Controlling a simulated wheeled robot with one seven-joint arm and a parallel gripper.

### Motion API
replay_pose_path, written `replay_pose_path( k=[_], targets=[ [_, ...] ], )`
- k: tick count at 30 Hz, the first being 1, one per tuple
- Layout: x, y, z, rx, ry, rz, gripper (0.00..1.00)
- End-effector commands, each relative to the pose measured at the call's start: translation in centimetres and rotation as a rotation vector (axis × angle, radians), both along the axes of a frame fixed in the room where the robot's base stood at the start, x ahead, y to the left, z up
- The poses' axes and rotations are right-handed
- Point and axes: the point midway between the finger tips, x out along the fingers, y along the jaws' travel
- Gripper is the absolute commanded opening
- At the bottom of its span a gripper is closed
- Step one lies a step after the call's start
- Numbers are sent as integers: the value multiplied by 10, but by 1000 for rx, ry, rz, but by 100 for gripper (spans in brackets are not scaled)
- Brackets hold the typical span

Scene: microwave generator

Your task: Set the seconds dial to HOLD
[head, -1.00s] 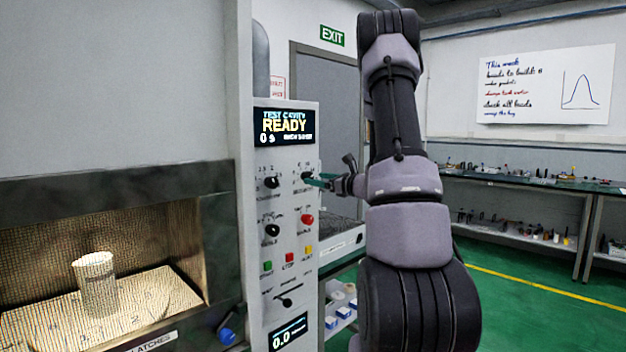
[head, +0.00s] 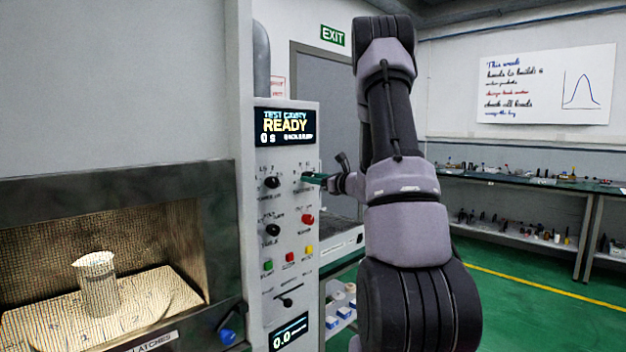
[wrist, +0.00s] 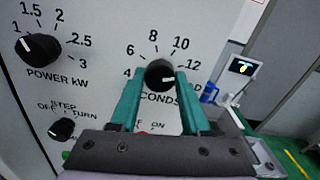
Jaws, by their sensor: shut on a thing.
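The seconds dial (wrist: 160,75) is a round black knob on the white control panel. Numbers 4, 6, 8, 10 and 12 run around its top, and a label ending in D sits at its right, partly hidden by a finger. My gripper (wrist: 160,88) has one teal finger on each side of the dial and is shut on it. In the head view my gripper (head: 314,178) reaches the panel's upper right and hides most of the dial.
The POWER kW knob (wrist: 38,47) is left of the dial, with a STEP/TURN knob (wrist: 61,130) below it. The display (head: 286,126) reads READY and 0 s. Red, green and yellow buttons sit lower on the panel. A lit cavity (head: 120,260) holding a pale cup is at left.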

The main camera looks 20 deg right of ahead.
Motion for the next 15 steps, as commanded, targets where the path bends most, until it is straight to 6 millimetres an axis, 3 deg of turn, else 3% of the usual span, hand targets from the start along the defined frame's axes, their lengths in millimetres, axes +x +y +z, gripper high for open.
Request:
replay_pose_path(
  k=[15],
  targets=[
    [0, 0, 0, 296, 107, 0, 0]
  ],
)
